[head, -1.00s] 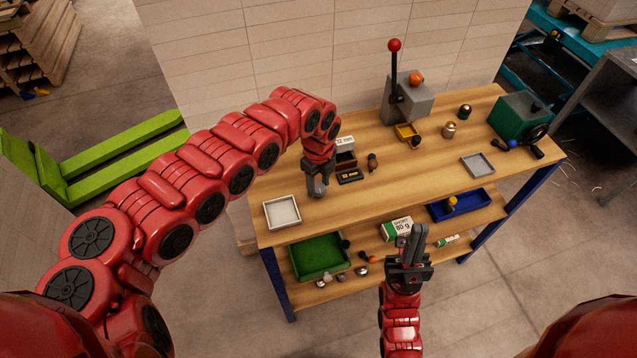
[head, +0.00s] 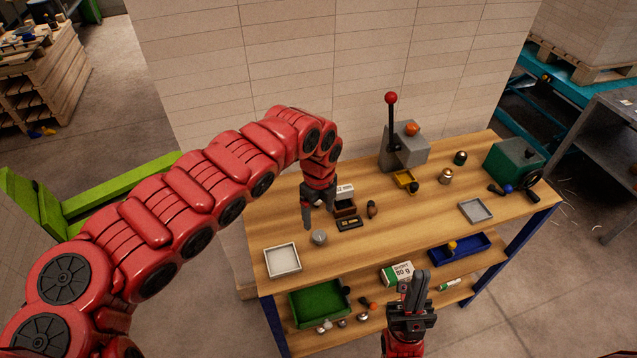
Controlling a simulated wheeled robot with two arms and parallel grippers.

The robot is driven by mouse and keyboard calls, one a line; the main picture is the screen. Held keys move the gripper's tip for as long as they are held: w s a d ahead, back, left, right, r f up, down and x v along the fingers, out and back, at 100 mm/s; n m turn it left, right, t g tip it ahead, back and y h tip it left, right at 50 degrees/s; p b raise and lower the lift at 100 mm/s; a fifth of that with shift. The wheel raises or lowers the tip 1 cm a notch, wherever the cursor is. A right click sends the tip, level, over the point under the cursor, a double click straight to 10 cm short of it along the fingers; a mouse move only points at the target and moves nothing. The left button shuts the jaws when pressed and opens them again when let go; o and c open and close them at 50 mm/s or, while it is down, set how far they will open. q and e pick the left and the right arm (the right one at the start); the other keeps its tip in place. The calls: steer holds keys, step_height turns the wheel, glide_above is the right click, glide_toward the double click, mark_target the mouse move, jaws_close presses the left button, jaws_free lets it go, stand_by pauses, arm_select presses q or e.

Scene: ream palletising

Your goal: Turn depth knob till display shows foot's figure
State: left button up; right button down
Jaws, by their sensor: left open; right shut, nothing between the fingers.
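A grey round knob (head: 320,237) sits on the wooden bench top, near its front left. Beside it is a small black display (head: 350,223) with yellowish characters too small to read surely. Behind the display a white label (head: 345,191) with a dark figure, seemingly 12, stands at a brown block (head: 345,208). I cannot tell which part is the foot. My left gripper (head: 317,218) points down with fingers apart, just behind and above the knob, holding nothing. My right gripper (head: 415,283) is shut and empty in front of the lower shelf.
A white tray (head: 283,260) lies left of the knob. A grey lever press (head: 404,148) with a red ball stands behind, and a green machine (head: 514,162) at the right. The lower shelf holds a green bin (head: 320,302) and a blue tray (head: 460,250). The bench's middle is mostly clear.

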arm_select(q)
step_height(320, 180, up, 9)
steer(key=p, duration=0.7)
